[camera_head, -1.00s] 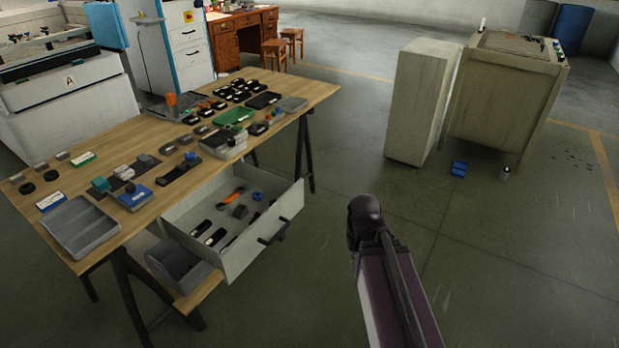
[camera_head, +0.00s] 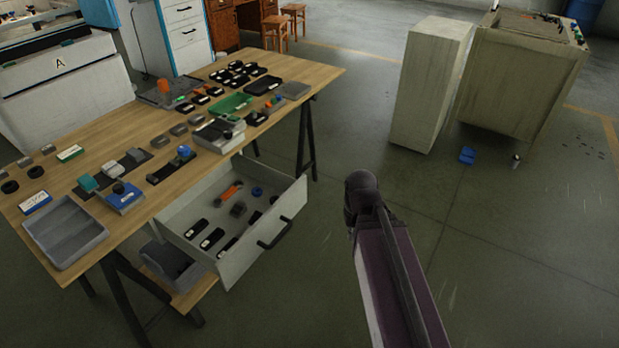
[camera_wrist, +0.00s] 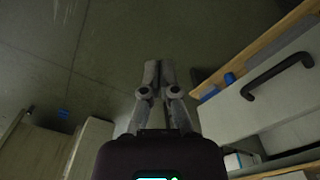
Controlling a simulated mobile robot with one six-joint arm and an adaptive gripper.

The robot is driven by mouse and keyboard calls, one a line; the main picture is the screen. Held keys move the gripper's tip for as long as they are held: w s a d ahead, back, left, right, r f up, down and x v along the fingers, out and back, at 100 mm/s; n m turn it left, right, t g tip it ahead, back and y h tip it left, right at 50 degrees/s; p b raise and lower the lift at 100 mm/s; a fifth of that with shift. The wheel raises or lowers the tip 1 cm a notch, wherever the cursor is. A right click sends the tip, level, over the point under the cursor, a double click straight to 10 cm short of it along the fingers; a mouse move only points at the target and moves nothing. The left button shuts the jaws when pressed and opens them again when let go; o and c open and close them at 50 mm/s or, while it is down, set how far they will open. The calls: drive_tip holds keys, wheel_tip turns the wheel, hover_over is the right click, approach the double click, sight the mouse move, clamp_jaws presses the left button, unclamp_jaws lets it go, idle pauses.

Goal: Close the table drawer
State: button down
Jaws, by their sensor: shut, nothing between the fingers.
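The table drawer (camera_head: 236,262) stands pulled out from under the wooden table (camera_head: 130,150) in the head view. Its pale front panel carries a black bar handle (camera_head: 275,234). Several black parts, an orange part and a blue round part lie inside it. In the wrist view the drawer front (camera_wrist: 238,112) and its handle (camera_wrist: 278,76) are at the right. My gripper (camera_wrist: 158,66) is shut and empty, over floor to the left of the handle and apart from it. The head view shows my arm right of the drawer, but not my gripper.
A grey tray (camera_head: 65,231) and many small parts cover the tabletop. A grey bin (camera_head: 165,262) sits below the drawer. Pale cabinets (camera_head: 430,85) stand at the back right, with a blue object (camera_head: 467,155) on the floor. The floor between drawer and cabinets is clear.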

drive_tip(key=shift+a, duration=0.1)
drive_tip(key=w+a+r+m+t+y+p, duration=0.1)
drive_tip(key=w+a+r+m+p, duration=0.1)
drive_tip(key=w+m, duration=0.8)
drive_tip(key=w+a+r+m+t+y+p, duration=0.1)
drive_tip(key=w+r+m, duration=0.4)
drive_tip(key=w+m, duration=0.6)
drive_tip(key=a+m+y+p, duration=0.1)
drive_tip(key=m+p, duration=0.1)
drive_tip(key=m, duration=0.2)
drive_tip(key=shift+t+y+p, duration=0.3)
drive_tip(key=shift+p, duration=0.05)
drive_tip(key=shift+w+a+f, duration=0.1)
drive_tip(key=b, duration=0.9)
hover_over(303, 187)
drive_tip(key=s+d, duration=0.2)
drive_tip(key=shift+w+a+f, duration=0.1)
drive_tip(key=shift+w+f, duration=0.05)
drive_tip(key=shift+f, duration=2.1)
drive_tip(key=shift+w+a+f, duration=0.1)
drive_tip(key=shift+f, duration=2.15)
drive_tip(key=shift+a, duration=0.1)
